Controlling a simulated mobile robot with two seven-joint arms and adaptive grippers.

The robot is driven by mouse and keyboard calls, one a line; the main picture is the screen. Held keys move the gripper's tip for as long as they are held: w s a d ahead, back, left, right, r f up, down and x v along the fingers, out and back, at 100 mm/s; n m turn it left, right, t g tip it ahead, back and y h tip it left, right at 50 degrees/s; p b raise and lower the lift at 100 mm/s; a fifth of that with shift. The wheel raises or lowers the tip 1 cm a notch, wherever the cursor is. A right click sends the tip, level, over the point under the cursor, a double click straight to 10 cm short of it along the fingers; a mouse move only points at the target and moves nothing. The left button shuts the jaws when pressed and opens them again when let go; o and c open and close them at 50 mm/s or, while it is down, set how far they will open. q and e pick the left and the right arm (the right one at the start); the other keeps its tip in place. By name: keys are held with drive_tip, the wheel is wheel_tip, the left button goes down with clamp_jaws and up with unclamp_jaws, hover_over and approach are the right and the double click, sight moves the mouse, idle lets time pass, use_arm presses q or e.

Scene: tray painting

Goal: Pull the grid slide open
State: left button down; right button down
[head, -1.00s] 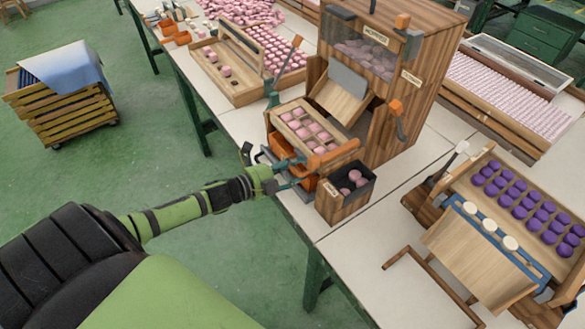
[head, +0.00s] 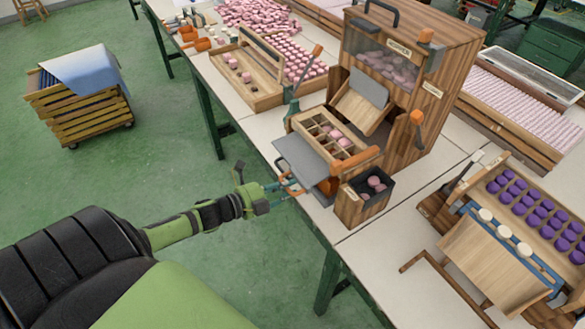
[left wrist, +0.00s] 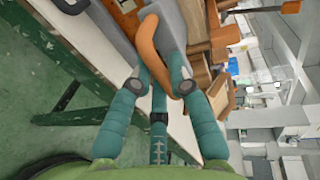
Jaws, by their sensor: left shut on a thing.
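The grid slide is a grey plate (head: 299,157) sticking out of the front left side of the wooden hopper machine (head: 425,100). The wooden grid tray (head: 305,121) above it shows several empty cells and a few pink pieces (head: 337,134). My left gripper (head: 284,189) is at the slide's outer end, beyond the table edge. In the left wrist view its teal fingers (left wrist: 163,75) are closed around the orange loop handle (left wrist: 147,40). The fingers partly hide the handle. My right gripper is in neither view.
A small dark-lined box (head: 352,207) with pink pieces stands right of the slide. A partitioned wooden tray (head: 262,98) lies behind on the table. Purple pieces (head: 530,212) fill a tray at right.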

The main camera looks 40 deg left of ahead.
use_arm(q)
drive_tip(key=shift+f, duration=0.1)
drive_tip(key=shift+s, duration=0.1)
drive_tip(key=c, duration=1.2)
unclamp_jaws()
drive_tip(key=shift+a, duration=0.1)
drive_tip(key=shift+o, duration=0.2)
drive_tip(key=v, duration=1.2)
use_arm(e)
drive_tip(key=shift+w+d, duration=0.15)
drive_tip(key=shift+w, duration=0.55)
